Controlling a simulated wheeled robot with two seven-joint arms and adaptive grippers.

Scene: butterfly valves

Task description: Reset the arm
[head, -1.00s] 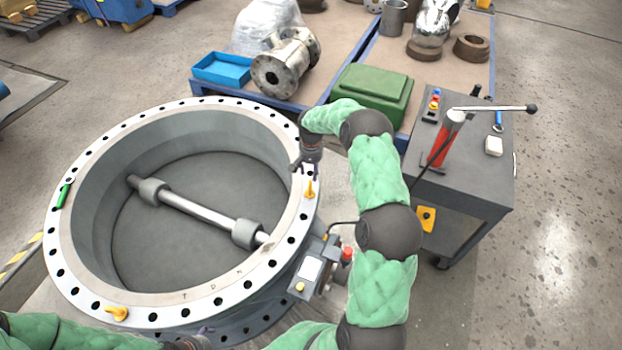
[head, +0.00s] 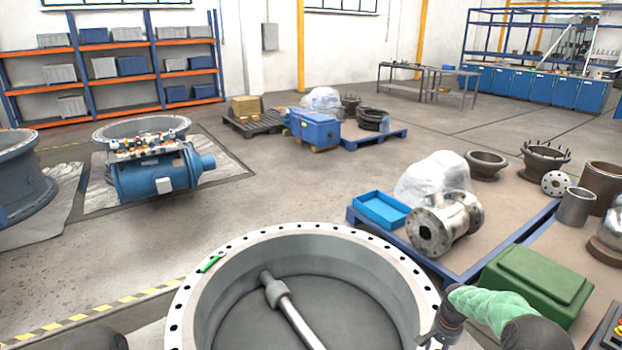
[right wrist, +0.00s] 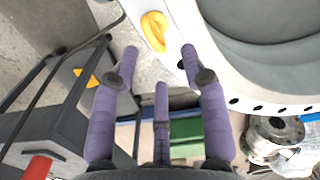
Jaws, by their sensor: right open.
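The large valve ring (head: 290,232) with a bolt-holed flange stands at the bottom centre of the head view. A metal shaft (head: 298,322) crosses its inside. My right gripper (head: 430,340) is at the ring's right rim, partly cut off by the frame's bottom edge. In the right wrist view my right gripper (right wrist: 160,62) has its purple fingers spread, with nothing between them. A yellow lug (right wrist: 154,31) on the flange (right wrist: 190,62) lies just beyond the fingertips. My left gripper is not in view.
A green tool (head: 211,264) lies on the flange's left side. A grey cart (right wrist: 40,135) stands left in the right wrist view. Open floor lies beyond the ring.

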